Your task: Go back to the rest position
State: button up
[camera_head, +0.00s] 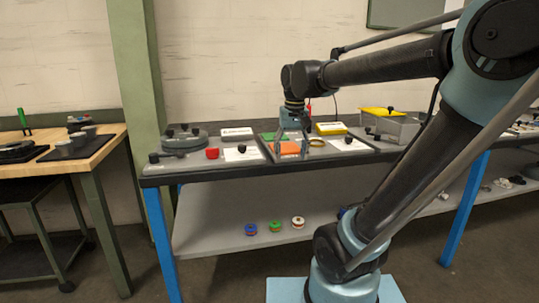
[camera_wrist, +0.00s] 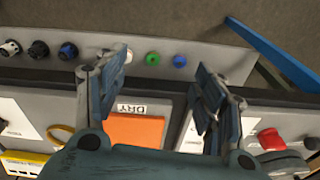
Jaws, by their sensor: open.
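My gripper (camera_head: 291,150) hangs fingers down from my arm over the workbench (camera_head: 155,181), above the tray area with the orange pad (camera_head: 290,149). In the wrist view my gripper (camera_wrist: 163,85) shows its two fingers spread wide apart with nothing between them. The orange pad also shows in the wrist view (camera_wrist: 136,131), below the gap between the fingers, next to a label reading DRY (camera_wrist: 131,108). Whether the fingertips touch anything is hard to tell; they appear clear of the surface.
A red part (camera_head: 212,153), white cards (camera_head: 242,153), a yellow ring (camera_head: 317,143), a yellow box (camera_head: 331,128) and a grey bin (camera_head: 390,128) surround my gripper. The lower shelf holds small coloured spools (camera_head: 275,226). A green post (camera_head: 140,80) stands behind the bench's left end.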

jog(key=s+d+f, duration=0.6)
jog(key=s+f, duration=0.1)
jog(key=f, duration=0.2)
jog(key=s+d+f+m+t, duration=0.1)
jog(key=s+d+f, duration=0.5)
jog(key=f, duration=0.3)
jog(key=shift+s, duration=0.65)
